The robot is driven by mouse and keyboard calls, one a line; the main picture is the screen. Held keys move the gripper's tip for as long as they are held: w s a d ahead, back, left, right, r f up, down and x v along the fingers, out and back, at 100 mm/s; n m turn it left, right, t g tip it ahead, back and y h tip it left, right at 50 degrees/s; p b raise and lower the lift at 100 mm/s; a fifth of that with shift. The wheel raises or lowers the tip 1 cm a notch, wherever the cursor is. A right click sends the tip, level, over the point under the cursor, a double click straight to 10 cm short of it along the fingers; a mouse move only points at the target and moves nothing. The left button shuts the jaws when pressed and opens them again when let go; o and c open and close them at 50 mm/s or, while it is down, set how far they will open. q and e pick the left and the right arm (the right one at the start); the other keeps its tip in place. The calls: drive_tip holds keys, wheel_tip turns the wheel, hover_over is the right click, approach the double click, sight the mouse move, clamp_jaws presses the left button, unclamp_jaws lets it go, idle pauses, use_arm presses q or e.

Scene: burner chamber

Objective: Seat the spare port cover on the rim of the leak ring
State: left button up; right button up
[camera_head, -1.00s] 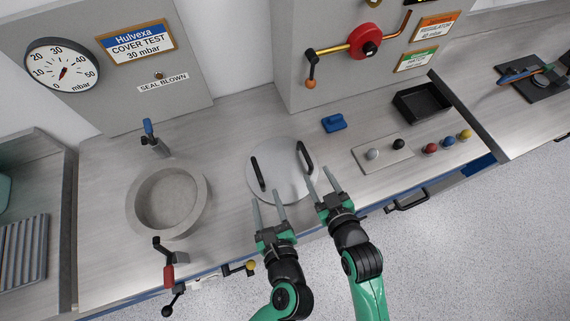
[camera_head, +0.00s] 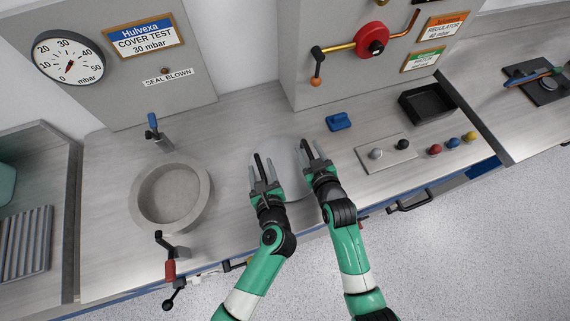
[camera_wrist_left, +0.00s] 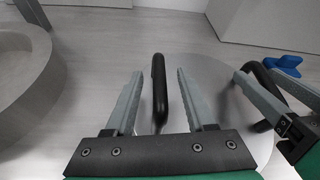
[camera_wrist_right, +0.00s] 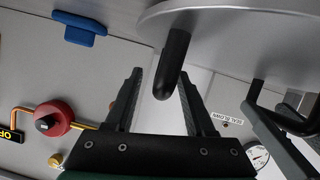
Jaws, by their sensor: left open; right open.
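The spare port cover (camera_head: 284,153) is a round grey metal disc with two black bar handles, lying on the bench in the head view. The leak ring (camera_head: 143,206) is a thick grey ring to its left, with its top uncovered. My left gripper (camera_head: 263,165) is open, its fingers on either side of the cover's left handle (camera_wrist_left: 160,88). My right gripper (camera_head: 311,155) is open, its fingers on either side of the right handle (camera_wrist_right: 174,62). The grippers and arms hide the cover's near part in the head view.
A blue-handled clamp (camera_head: 154,131) stands behind the ring and a red-handled clamp (camera_head: 170,268) in front. A blue block (camera_head: 338,122), a black tray (camera_head: 426,102) and a plate with knobs (camera_head: 386,154) lie right of the cover. Bench between ring and cover is clear.

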use_arm(q)
drive_tip(key=shift+w, duration=0.15)
use_arm(e)
drive_tip(key=shift+w, duration=0.15)
use_arm(q)
clamp_jaws()
use_arm(e)
clamp_jaws()
idle(1.1)
